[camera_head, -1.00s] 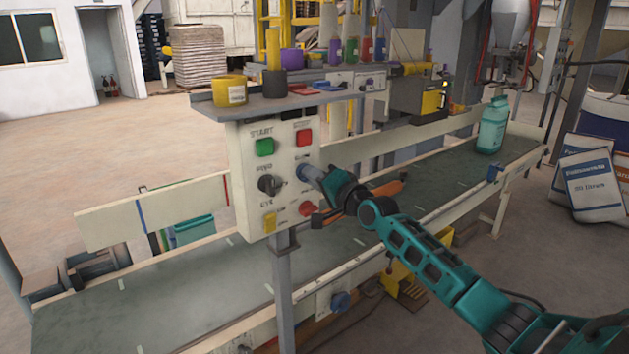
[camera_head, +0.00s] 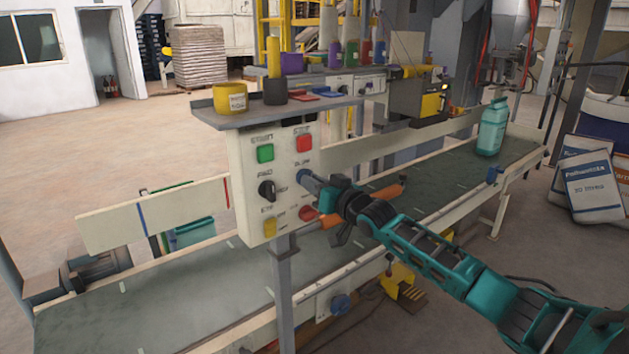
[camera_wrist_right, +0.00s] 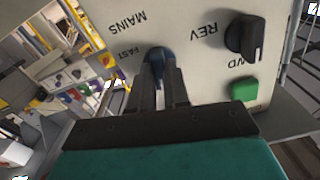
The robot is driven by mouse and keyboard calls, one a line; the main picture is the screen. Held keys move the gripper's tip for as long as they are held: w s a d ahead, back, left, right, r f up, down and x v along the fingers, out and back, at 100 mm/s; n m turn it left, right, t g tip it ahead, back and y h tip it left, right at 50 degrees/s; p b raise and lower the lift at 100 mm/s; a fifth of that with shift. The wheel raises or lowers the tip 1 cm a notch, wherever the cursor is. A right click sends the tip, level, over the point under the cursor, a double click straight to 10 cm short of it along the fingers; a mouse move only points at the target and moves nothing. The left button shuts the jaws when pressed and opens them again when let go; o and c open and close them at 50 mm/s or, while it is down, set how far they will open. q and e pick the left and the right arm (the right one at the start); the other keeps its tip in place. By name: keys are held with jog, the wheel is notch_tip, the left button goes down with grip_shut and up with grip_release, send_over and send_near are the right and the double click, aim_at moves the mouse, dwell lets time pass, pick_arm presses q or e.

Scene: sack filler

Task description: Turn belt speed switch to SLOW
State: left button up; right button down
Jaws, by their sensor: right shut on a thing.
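The white control panel (camera_head: 240,205) stands on a post beside the conveyor. Its blue switch knob (camera_head: 305,175) sits below the red button, at the panel's right edge. My right gripper (camera_head: 314,183) is at this knob. In the right wrist view, the fingers are shut on the blue knob (camera_wrist_right: 158,54), and the view is upside down. A "FAST" label shows beside the knob there; the knob's pointing direction is hidden by the fingers. My left gripper is not in view.
Close by on the panel are a green button (camera_head: 265,153), a red button (camera_head: 304,143), a black FWD/REV knob (camera_head: 266,191) and a yellow button (camera_head: 269,227). A shelf (camera_head: 275,112) with coloured items juts out above. The belt (camera_head: 190,290) carries a teal bottle (camera_head: 492,128).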

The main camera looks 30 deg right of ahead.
jog(key=shift+n+p, duration=0.3)
jog(key=shift+n, duration=0.7)
jog(key=c, duration=1.1)
grip_release()
jog(key=s+d, duration=0.1)
jog(key=s, duration=1.2)
